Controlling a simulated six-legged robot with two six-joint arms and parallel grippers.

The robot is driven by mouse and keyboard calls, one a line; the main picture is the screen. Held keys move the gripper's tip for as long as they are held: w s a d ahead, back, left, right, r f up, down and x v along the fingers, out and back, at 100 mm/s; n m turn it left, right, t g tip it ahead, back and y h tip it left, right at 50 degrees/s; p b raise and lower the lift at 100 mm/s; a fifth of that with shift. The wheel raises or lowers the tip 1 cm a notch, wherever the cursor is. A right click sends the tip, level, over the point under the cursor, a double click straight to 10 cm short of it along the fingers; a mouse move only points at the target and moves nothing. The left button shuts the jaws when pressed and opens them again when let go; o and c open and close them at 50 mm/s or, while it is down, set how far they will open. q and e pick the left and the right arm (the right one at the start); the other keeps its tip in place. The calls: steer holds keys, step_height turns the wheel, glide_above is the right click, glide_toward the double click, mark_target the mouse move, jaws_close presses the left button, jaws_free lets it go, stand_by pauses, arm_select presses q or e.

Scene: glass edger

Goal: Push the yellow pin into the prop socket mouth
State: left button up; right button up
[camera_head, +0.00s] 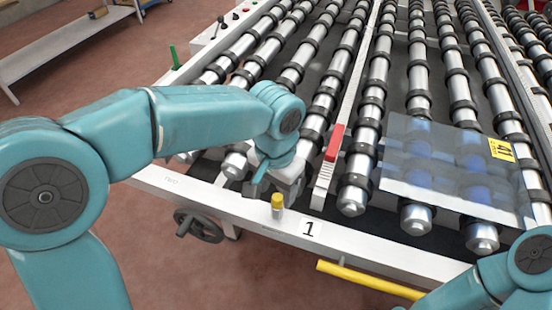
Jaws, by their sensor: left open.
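A small pin with a yellow cap (277,200) and a paler lower part stands upright at the white front rail, just left of a label reading 1. My left gripper (277,188) is open, right behind and above the yellow cap. Its grey fingers partly overlap the rail, and I cannot tell whether they touch the pin. I cannot make out a socket mouth; the pin's lower end and my gripper hide that part of the rail. My right arm shows at the bottom right corner, its gripper out of view.
A roller conveyor (345,195) fills the middle and right. A glass sheet (440,165) with a yellow 41 label lies on the rollers. A red block (334,142) sits on a divider. A yellow bar (370,280) and a handwheel (200,225) are below the rail.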

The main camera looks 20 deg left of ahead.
arm_select(q)
step_height(320, 180, up, 14)
steer(key=p, duration=0.1)
steer(key=shift+s+f, duration=0.2)
steer(key=shift+f, duration=0.05)
stand_by(0.4)
